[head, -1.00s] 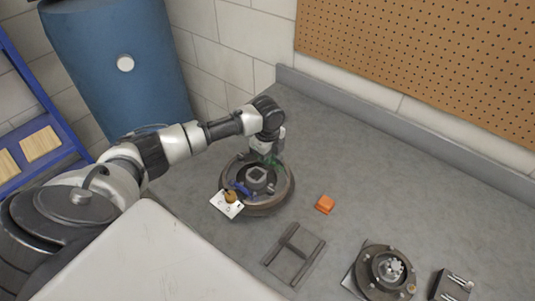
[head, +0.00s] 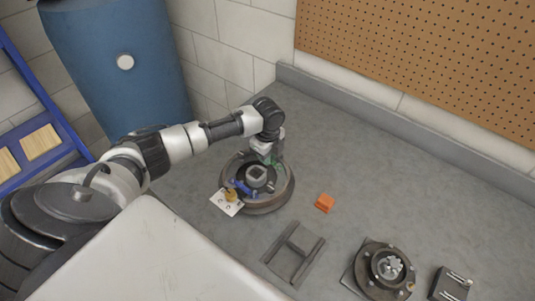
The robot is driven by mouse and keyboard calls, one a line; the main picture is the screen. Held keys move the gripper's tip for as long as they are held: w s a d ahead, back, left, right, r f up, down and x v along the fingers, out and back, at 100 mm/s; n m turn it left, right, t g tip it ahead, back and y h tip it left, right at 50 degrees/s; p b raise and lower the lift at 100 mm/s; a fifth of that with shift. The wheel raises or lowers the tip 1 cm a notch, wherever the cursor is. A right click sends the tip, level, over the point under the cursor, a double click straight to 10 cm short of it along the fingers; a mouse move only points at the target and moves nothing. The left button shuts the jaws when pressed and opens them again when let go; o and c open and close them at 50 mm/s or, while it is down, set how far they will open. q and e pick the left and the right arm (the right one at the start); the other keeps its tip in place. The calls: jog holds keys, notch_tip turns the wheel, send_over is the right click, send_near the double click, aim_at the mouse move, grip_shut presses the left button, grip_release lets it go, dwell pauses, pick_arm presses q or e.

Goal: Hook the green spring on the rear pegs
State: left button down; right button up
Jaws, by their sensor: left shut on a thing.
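The green spring (head: 275,161) shows as a small green patch at the far side of the round brake assembly (head: 284,193). My left gripper (head: 270,158) points down over that far part and is shut on the green spring. The gripper's own body hides most of the spring, and the rear pegs cannot be made out. A blue spring (head: 242,187) lies across the near left part of the assembly. A square grey hub (head: 257,175) stands in its middle. My right gripper is not in view.
A white plate with a brass piece (head: 227,203) sits at the assembly's near left edge. An orange block (head: 324,202), a grey frame (head: 293,252), a second hub assembly (head: 381,270) and a dark block with pins (head: 453,284) stand to the right. The bench behind is clear.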

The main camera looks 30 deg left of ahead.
pick_arm(q)
jog(key=shift+f, duration=0.3)
dwell(0.6)
jog(key=shift+f+p, duration=0.2)
jog(key=shift+p, duration=0.35)
dwell(0.6)
jog(key=c, duration=1.1)
grip_release()
jog(key=shift+c, duration=1.4)
notch_tip(320, 180, up, 7)
jog(key=p, duration=0.7)
